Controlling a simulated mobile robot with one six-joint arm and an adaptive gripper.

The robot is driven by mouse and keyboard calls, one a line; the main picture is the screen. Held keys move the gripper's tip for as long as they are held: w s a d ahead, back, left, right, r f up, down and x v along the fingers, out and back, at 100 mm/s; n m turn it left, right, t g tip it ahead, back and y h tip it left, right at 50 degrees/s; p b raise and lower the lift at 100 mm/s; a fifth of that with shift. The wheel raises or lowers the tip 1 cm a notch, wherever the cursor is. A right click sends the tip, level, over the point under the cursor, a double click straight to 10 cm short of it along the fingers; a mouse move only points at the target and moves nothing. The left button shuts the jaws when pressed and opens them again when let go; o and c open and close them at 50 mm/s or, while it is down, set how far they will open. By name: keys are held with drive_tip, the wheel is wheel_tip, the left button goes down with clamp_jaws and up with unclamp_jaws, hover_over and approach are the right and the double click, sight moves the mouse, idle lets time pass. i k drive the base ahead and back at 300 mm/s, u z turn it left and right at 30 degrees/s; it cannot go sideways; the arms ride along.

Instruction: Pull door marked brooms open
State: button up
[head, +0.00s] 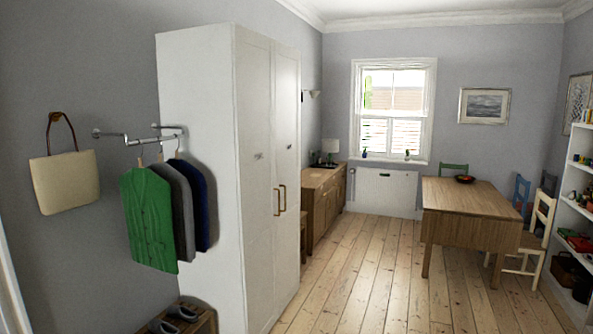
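A tall white cupboard (200,150) stands against the left wall. It has two tall doors, a nearer one (256,240) and a farther one (287,240), and both look shut. Each door bears a small mark at about mid-height, too small to read, so I cannot tell which one says brooms. Two brass-coloured bar handles sit close together at the meeting edges, the nearer handle (276,202) and the farther handle (283,198). My gripper is not in view.
Coats (150,220) hang from a wall rail beside the cupboard, above a shoe rack (185,320). Beyond it stands a wooden sideboard (324,200). A wooden table (475,195) with chairs is at right. Floorboards (370,270) before the doors are clear.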

sight(287, 61)
drive_tip(key=u, duration=0.35)
drive_tip(key=i, duration=1.5)
drive_tip(key=u, duration=0.4)
drive_tip(key=i, duration=1)
drive_tip(key=z, duration=0.55)
drive_tip(key=i, duration=1.4)
drive_tip(key=z, duration=0.55)
